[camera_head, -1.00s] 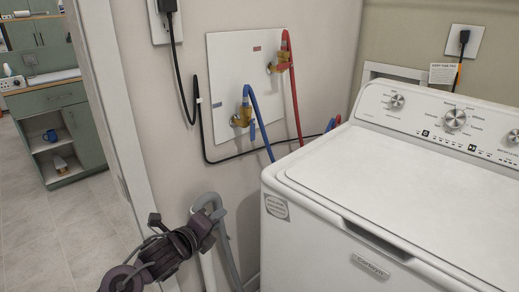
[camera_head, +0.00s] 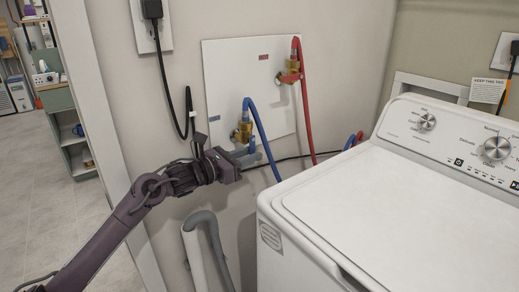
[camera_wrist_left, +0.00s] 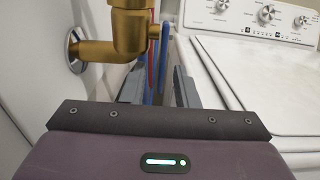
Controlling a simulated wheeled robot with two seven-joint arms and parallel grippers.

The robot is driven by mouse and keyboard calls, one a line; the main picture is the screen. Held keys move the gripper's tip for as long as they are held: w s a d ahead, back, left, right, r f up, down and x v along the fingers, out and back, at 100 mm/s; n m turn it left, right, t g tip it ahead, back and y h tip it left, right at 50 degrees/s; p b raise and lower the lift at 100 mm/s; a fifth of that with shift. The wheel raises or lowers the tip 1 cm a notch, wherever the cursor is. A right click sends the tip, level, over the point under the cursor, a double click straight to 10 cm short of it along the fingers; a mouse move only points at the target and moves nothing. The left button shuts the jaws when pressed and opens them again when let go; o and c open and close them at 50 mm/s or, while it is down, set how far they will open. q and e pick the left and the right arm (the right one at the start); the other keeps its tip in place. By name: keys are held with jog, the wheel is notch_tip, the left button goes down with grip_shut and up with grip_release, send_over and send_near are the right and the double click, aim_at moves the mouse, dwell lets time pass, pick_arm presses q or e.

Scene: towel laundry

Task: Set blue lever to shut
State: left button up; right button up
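The blue lever (camera_head: 252,146) is on the lower brass valve (camera_head: 243,131), which is on the white wall panel. The lever points down beside the blue hose (camera_head: 264,138). My left gripper (camera_head: 250,158) is just below the valve, with its fingertips at the lever's lower end. In the left wrist view the two grey fingers (camera_wrist_left: 158,88) stand apart, with blue and red strips visible in the gap. The brass valve (camera_wrist_left: 128,35) is just above them. I cannot tell whether a finger touches the lever. My right gripper is in neither view.
A second brass valve (camera_head: 291,73) with a red lever and red hose (camera_head: 306,110) is higher on the right. The white washing machine (camera_head: 350,215) stands close on the right. A grey drain hose (camera_head: 212,240) rises below my left arm. A black cord runs along the wall.

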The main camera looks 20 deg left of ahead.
pick_arm(q)
jog(key=shift+x, duration=1.6)
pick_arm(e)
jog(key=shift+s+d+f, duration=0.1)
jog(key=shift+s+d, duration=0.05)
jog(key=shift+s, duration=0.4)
pick_arm(q)
jog(key=shift+c, duration=0.5)
grip_shut()
